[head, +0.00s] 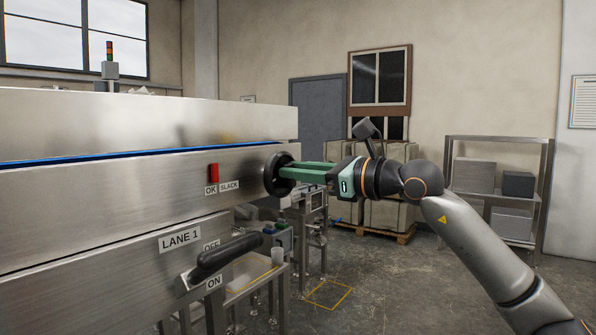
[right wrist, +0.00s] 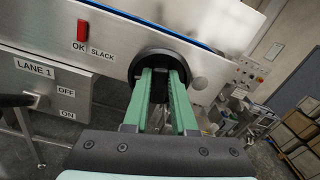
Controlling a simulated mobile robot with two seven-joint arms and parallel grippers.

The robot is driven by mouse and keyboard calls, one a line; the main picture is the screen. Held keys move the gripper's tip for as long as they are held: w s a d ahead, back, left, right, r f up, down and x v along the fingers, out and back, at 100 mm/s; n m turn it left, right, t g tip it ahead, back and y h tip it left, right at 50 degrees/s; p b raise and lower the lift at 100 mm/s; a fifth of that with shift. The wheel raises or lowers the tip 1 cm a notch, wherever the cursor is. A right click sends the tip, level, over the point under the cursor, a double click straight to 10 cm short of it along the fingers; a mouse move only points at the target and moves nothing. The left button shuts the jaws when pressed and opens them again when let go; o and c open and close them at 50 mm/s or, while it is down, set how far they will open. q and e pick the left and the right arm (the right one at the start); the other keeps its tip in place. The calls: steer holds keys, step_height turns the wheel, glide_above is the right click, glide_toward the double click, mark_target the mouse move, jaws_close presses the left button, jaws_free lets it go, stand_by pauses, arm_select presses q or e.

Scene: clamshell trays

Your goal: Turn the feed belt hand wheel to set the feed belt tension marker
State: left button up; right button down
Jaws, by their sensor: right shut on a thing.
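The feed belt hand wheel (head: 272,174) is a black round wheel on the steel side panel of the machine; it also shows in the right wrist view (right wrist: 160,53). My right gripper (head: 285,172) has its green fingers shut on the hand wheel; the fingertips hide part of it. In the right wrist view the gripper (right wrist: 161,75) reaches straight to the wheel's hub. The feed belt tension marker (head: 213,173) is a red upright block left of the wheel. It stands above the OK label, with SLACK to its right. My left gripper is not in view.
A black lever handle (head: 226,256) sticks out below the wheel, between the OFF and ON labels and near the LANE 1 plate (head: 179,240). A steel rack with boxes (head: 497,180) stands at the back right. The floor on the right is clear.

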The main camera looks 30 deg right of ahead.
arm_select(q)
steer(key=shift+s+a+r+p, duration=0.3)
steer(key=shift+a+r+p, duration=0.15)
steer(key=shift+p, duration=0.4)
arm_select(e)
steer(key=shift+w+d+f+m, duration=0.1)
steer(key=shift+d+f+m, duration=0.15)
steer(key=shift+m, duration=3.2)
steer(key=shift+w+d+f+m, duration=0.15)
steer(key=shift+d+m, duration=0.1)
steer(key=shift+m, duration=3.15)
steer(key=shift+w+d+f+m, duration=0.1)
steer(key=shift+d+f+m, duration=0.15)
steer(key=shift+m, duration=3.2)
steer(key=c, duration=0.7)
jaws_free()
arm_select(q)
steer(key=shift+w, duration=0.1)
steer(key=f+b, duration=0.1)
steer(key=b, duration=0.1)
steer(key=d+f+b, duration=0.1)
steer(key=b, duration=0.1)
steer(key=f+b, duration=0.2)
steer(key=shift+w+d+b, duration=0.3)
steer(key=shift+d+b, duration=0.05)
steer(key=shift+b, duration=0.05)
arm_select(e)
steer(key=v, duration=1.2)
steer(key=shift+s+d, duration=0.1)
steer(key=shift+s, duration=0.2)
